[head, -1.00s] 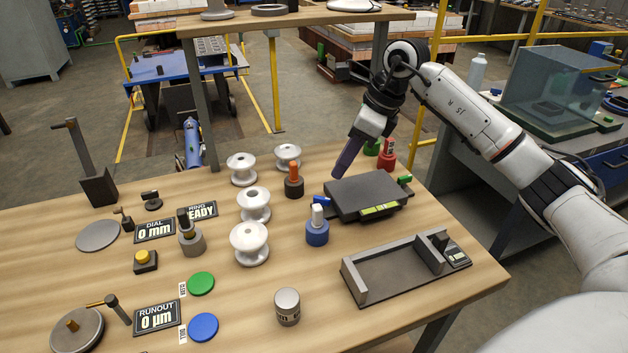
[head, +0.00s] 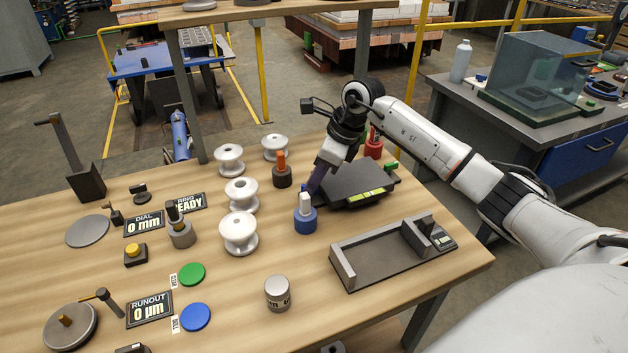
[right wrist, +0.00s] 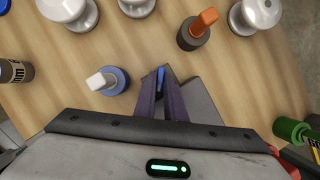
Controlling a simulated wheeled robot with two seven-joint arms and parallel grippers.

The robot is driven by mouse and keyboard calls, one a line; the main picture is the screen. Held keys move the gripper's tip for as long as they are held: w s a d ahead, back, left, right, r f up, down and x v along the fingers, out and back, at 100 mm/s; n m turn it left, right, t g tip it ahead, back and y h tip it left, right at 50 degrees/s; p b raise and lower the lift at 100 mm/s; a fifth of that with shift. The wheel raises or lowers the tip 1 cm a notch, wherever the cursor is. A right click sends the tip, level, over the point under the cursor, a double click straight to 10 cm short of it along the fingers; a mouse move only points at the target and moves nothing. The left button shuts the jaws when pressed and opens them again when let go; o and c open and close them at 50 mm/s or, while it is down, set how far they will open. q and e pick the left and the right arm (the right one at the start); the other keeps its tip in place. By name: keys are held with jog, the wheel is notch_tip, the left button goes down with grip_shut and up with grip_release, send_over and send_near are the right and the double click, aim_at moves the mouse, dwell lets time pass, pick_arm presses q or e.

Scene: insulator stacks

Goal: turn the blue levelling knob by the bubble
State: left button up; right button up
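The dark levelling plate (head: 358,182) lies on the right half of the bench. A yellow-green bubble vial (head: 367,195) is on its front edge. The blue levelling knob (right wrist: 160,78) shows in the right wrist view at the plate's corner; in the head view my right gripper hides it. My right gripper (head: 312,188) points down at the plate's left corner. In the right wrist view its two dark purple fingers (right wrist: 162,80) stand apart, with the blue knob between their tips. Whether they touch it cannot be told. My left gripper is not in view.
A blue post with a white top (head: 305,216) stands close to my right gripper. An orange-topped post (head: 282,172) is behind it. White insulators (head: 240,232) stand to the left. A grey cradle (head: 385,258) lies in front of the plate. Green (head: 390,168) and red (head: 374,146) pieces are at the right.

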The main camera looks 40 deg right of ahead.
grip_shut()
jog(key=shift+a+m+h, duration=0.1)
jog(key=shift+m+h, duration=0.3)
jog(key=shift+m, duration=0.8)
jog(key=shift+o, duration=1.6)
grip_release()
jog(key=shift+t, duration=0.3)
jog(key=shift+r, duration=0.1)
jog(key=v, duration=1)
jog(key=shift+r, duration=0.15)
